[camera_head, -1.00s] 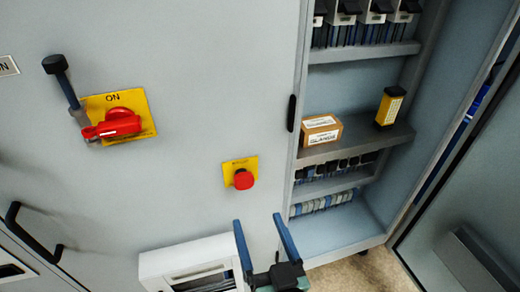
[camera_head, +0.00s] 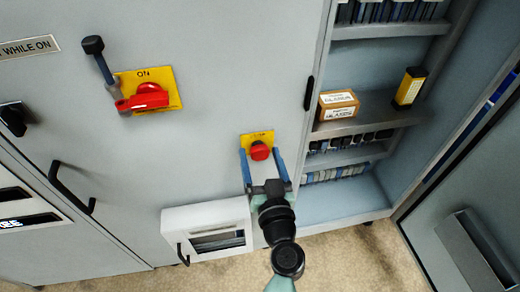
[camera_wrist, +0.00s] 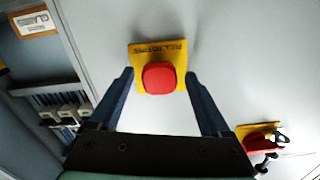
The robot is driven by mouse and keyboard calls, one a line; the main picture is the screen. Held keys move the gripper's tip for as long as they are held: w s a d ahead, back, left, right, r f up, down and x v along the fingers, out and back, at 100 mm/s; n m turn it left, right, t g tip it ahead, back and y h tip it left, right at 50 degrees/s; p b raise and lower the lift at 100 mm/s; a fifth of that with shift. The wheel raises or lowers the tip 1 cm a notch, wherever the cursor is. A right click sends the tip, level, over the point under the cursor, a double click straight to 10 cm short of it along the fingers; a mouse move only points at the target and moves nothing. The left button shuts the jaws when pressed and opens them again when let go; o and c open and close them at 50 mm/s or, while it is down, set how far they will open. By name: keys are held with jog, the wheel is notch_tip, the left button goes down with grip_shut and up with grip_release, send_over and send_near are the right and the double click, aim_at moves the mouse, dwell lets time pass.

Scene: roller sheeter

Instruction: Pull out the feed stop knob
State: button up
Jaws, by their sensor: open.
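The feed stop knob (camera_head: 260,151) is a red round knob on a yellow plate (camera_head: 257,136) on the grey cabinet front. It also shows in the wrist view (camera_wrist: 159,78), where black lettering on its plate is only partly readable. My gripper (camera_head: 261,155) is open, its two blue fingers pointing at the cabinet. In the wrist view the fingers (camera_wrist: 160,80) stand on either side of the knob, with a gap on each side. I cannot tell how deep the fingertips reach along the knob.
A red rotary switch (camera_head: 146,97) on a yellow ON plate, with a black-tipped lever (camera_head: 98,62), is at upper left. A white box (camera_head: 208,226) juts out at lower left of my gripper. Open shelves (camera_head: 355,125) with boxes stand to the right.

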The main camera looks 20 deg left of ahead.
jog(key=shift+w+a, duration=0.35)
jog(key=shift+w, duration=0.2)
grip_shut()
